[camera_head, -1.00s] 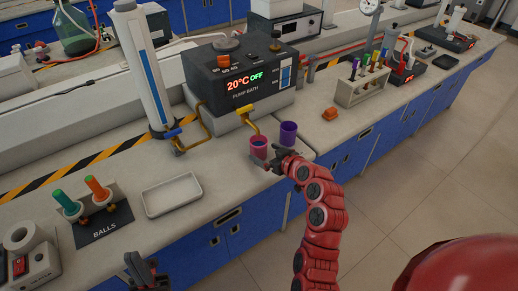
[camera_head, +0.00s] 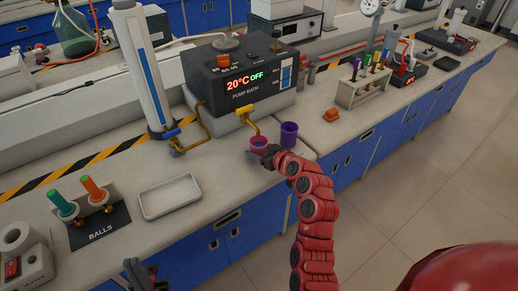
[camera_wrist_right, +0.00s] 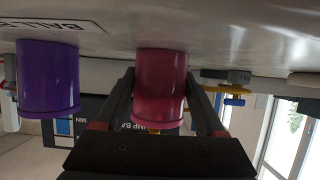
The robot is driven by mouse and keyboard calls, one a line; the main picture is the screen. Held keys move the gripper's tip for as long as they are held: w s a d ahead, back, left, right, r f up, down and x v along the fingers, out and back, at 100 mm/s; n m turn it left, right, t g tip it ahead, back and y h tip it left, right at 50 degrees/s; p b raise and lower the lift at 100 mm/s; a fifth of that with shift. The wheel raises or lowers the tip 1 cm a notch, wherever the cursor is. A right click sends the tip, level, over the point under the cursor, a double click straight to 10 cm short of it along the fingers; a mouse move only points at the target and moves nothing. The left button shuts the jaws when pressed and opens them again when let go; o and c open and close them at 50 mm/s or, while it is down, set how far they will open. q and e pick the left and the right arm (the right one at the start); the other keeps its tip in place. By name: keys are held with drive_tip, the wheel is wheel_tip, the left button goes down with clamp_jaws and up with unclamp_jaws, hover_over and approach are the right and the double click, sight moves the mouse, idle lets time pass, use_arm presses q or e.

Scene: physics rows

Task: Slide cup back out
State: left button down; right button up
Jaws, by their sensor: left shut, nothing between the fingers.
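A pink cup (camera_head: 258,145) stands upright on the bench near its front edge, in front of the pump bath. My right gripper (camera_head: 268,157) is at the pink cup. In the right wrist view the pink cup (camera_wrist_right: 160,85) sits between the two fingers of my right gripper (camera_wrist_right: 160,80), one finger along each side. The fingers look spread around it, with thin gaps at most; contact is hard to make out. A purple cup (camera_head: 289,134) stands just right of the pink one. My left gripper (camera_head: 140,275) is shut and empty at the lower left, in front of the bench.
A white tray (camera_head: 170,197) and a balls stand (camera_head: 98,232) are to the left. An orange object (camera_head: 332,114) and a test tube rack (camera_head: 362,91) are to the right.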

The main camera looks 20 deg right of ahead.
sight(229, 175)
drive_tip(key=shift+c, duration=0.4)
drive_tip(key=shift+s+a+p, duration=0.25)
drive_tip(key=shift+s+a, duration=0.05)
drive_tip(key=shift+a, duration=0.45)
drive_tip(key=shift+s+a+p, duration=0.3)
drive_tip(key=shift+a, duration=0.5)
drive_tip(key=shift+s+a+p, duration=0.25)
drive_tip(key=shift+s+a, duration=0.05)
drive_tip(key=shift+a, duration=0.45)
drive_tip(key=shift+s+a+f+p, duration=0.1)
drive_tip(key=shift+s+a+p, duration=0.4)
drive_tip(key=shift+a, duration=0.6)
drive_tip(key=shift+s+a+r+p, duration=0.1)
drive_tip(key=shift+s+a+p, duration=0.4)
drive_tip(key=shift+a, duration=0.65)
drive_tip(key=shift+s+a+f+p, duration=0.1)
drive_tip(key=shift+s+a+p, duration=0.25)
drive_tip(key=shift+a+p, duration=0.55)
drive_tip(key=shift+a, duration=0.2)
drive_tip(key=o, duration=0.9)
